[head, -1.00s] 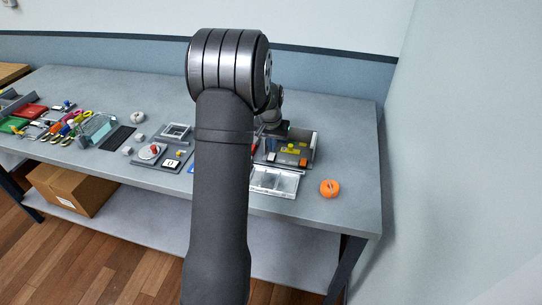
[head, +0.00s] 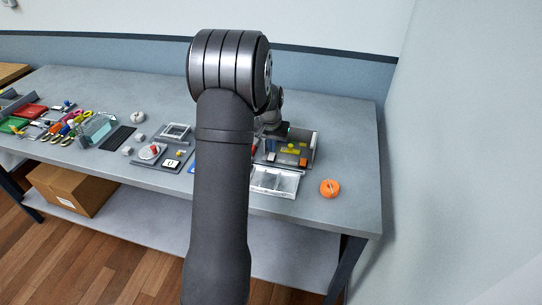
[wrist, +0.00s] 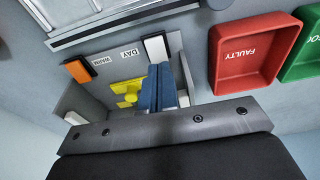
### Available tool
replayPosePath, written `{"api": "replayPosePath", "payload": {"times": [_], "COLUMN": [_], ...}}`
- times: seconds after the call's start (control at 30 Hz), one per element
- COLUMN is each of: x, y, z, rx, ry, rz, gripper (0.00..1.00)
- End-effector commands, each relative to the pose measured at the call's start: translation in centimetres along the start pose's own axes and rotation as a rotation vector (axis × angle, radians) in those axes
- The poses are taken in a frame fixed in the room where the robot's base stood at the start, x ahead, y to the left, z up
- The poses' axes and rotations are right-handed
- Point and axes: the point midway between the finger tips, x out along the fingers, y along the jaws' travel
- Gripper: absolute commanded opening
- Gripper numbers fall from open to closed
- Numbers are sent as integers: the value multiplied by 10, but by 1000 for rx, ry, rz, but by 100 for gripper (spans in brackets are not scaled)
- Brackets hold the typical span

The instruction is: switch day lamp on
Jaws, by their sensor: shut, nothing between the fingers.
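A grey open box (head: 313,150) stands on the bench right of my arm. In the wrist view its panel carries a white switch block (wrist: 157,48) next to a DAY label (wrist: 129,53) and an orange switch block (wrist: 77,70) next to a WARM label (wrist: 103,61). A yellow part (wrist: 125,88) sits on the panel nearby. My gripper (wrist: 160,72) is shut, with its blue fingers together and empty, over the panel close to the white block. I cannot tell whether the tips touch it. No lit lamp can be made out.
A red FAULTY tray (wrist: 256,92) and a green tray (wrist: 305,58) show beside the box in the wrist view. A clear-topped case (head: 274,181) and an orange round object (head: 330,188) lie in front of the box. Box walls surround my fingers.

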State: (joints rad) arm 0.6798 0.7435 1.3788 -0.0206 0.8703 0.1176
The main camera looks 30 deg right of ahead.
Motion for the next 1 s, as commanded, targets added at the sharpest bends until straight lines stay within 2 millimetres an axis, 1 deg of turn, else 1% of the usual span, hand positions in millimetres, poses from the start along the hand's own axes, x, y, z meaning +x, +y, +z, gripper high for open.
{"api": "replayPosePath", "payload": {"times": [0.7,0.83,1.0], "x": [14,9,-9], "y": [0,0,0], "z": [2,2,-1], "rx": [0,0,0], "ry": [0,-1,1], "rz": [0,0,0], "gripper": [0,0,0]}}
